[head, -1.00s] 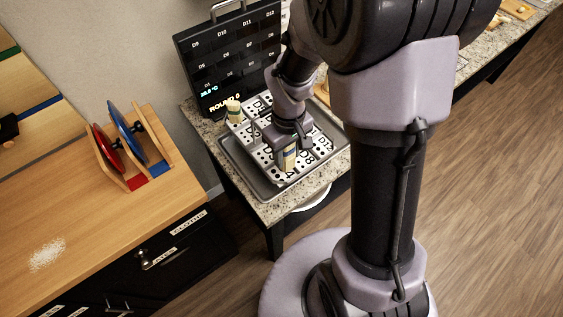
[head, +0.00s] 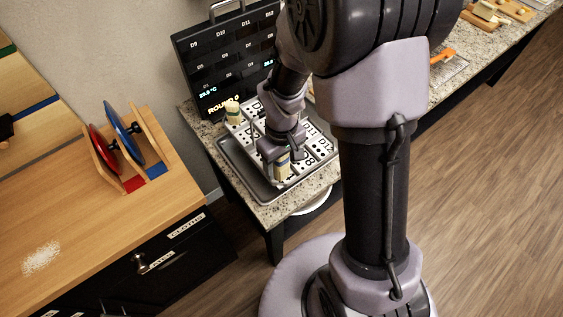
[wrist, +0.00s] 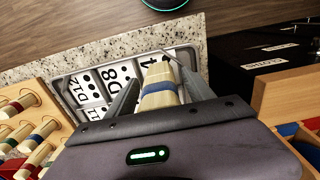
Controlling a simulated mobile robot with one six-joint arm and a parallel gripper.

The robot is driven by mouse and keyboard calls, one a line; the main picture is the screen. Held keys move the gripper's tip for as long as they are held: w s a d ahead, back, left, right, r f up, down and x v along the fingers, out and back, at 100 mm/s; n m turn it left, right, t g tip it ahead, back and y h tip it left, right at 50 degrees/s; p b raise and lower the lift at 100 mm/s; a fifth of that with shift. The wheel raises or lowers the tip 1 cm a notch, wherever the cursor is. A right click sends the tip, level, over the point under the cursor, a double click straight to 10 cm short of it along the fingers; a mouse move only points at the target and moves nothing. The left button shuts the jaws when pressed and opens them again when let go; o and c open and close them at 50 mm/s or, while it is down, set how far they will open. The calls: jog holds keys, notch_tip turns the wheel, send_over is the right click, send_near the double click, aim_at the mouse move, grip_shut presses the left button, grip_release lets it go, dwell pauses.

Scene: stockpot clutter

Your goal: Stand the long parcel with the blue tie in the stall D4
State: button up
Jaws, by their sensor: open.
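The long parcel with the blue tie (wrist: 160,90) stands between the two fingers of my gripper (wrist: 155,76) in the wrist view. Its far end is at a white stall whose label shows only a 4, the rest being hidden by the parcel. My gripper is open around it. In the head view, the parcel (head: 283,164) looks upright at the front of the stall block (head: 317,150), just below my gripper (head: 279,150). How deep it sits in the stall is hidden. Stalls labelled D8 (wrist: 112,75) and D12 (wrist: 72,91) lie to its left in the wrist view.
A grey tray (head: 236,163) surrounds the stall block on a granite counter. Another parcel (head: 233,112) stands at the block's far left. A black display board (head: 228,60) rises behind. Several banded parcels (wrist: 30,125) show at left in the wrist view.

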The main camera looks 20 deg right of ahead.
notch_tip(320, 180, up, 12)
jog(key=p, duration=0.4)
jog(key=s+a+r+m+t+y, duration=0.1)
jog(key=s+a+r+m+t, duration=0.1)
jog(key=s+r, duration=0.4)
jog(key=s+a+r+m+t+y, duration=0.1)
jog(key=s+a+r+m+t, duration=0.1)
jog(key=s+r+m, duration=0.4)
notch_tip(320, 180, up, 4)
jog(key=shift+s+r+t, duration=0.1)
jog(key=shift+s+t, duration=0.3)
jog(key=shift+t, duration=0.5)
notch_tip(320, 180, down, 12)
jog(key=b, duration=1.2)
jog(key=shift+f, duration=0.2)
